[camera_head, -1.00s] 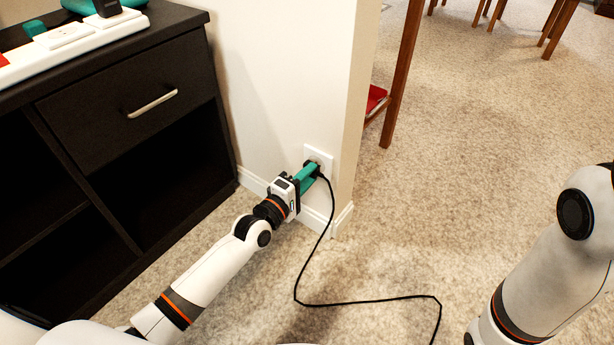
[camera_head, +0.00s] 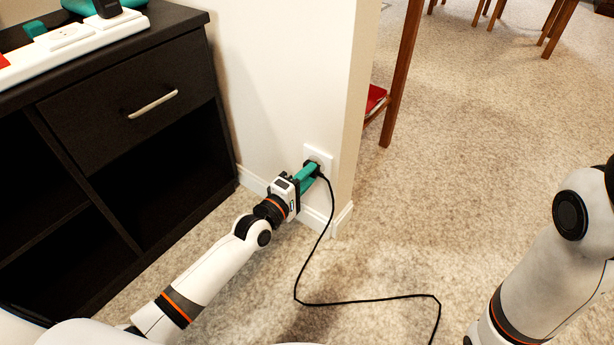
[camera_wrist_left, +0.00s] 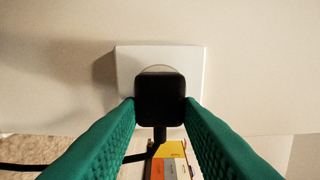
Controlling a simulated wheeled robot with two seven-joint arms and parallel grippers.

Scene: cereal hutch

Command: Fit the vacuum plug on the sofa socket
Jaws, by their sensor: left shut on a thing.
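The black vacuum plug (camera_wrist_left: 160,102) is held between the green fingers of my left gripper (camera_head: 311,172). In the left wrist view the fingers (camera_wrist_left: 161,112) press on both sides of it. The white wall socket (camera_head: 324,156) is low on the wall end, and it also shows behind the plug in the left wrist view (camera_wrist_left: 190,62). The plug is in front of the round socket recess and covers its lower part. I cannot tell how deep its pins sit. The black cord (camera_head: 345,303) hangs from the plug to the carpet. My right gripper is out of view.
A black cabinet (camera_head: 115,95) stands at the left with a white power strip (camera_head: 75,38) on top. A wooden table leg (camera_head: 402,75) and a red item (camera_head: 375,97) are behind the wall corner. The carpet (camera_head: 470,150) at the right is open.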

